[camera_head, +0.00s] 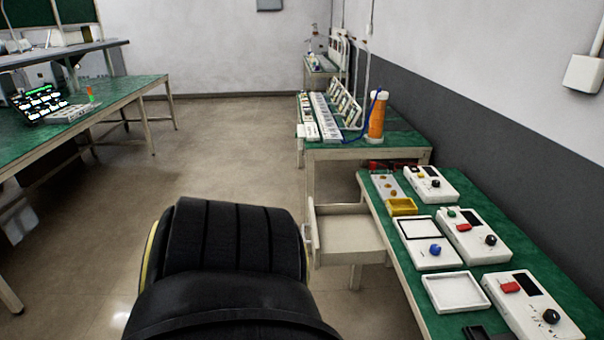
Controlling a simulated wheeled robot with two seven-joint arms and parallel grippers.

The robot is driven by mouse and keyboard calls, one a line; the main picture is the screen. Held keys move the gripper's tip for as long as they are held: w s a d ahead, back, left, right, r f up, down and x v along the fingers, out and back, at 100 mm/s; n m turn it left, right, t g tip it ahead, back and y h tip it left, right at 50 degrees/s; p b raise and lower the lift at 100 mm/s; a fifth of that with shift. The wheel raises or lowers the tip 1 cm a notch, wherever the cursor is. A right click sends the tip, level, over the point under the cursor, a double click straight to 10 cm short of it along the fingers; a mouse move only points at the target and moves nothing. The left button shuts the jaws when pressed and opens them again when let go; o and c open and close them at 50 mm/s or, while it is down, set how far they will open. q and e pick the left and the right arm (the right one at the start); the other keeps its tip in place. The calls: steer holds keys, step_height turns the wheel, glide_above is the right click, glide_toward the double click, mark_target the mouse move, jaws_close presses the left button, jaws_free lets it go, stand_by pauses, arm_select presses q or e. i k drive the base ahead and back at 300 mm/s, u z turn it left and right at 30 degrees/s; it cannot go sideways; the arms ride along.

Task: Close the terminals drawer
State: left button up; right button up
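An open drawer (348,238) sticks out to the left from under the near green-topped table (415,290) on the right. Its pale tray looks empty, and its front panel (312,240) faces left, well away from the table edge. No label on it can be read. A large black ribbed form at the bottom centre stands just left of the drawer front and hides the floor there. I cannot tell whether it touches the drawer. Neither of my grippers can be made out.
The near table carries several white boxes with knobs (472,236), a yellow tray (402,206) and a white tray (455,292). A second table behind holds an orange bottle (377,115). A long green bench (95,105) stands left. Floor (225,150) between is clear.

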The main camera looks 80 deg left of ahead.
mark_target(342, 234)
steer(key=k, duration=0.5)
steer(key=u, duration=2)
steer(key=k, duration=0.45)
steer(key=u, duration=0.7)
steer(key=i, duration=0.7)
steer(key=z, duration=0.6)
steer(key=i, duration=0.5)
steer(key=z, duration=0.55)
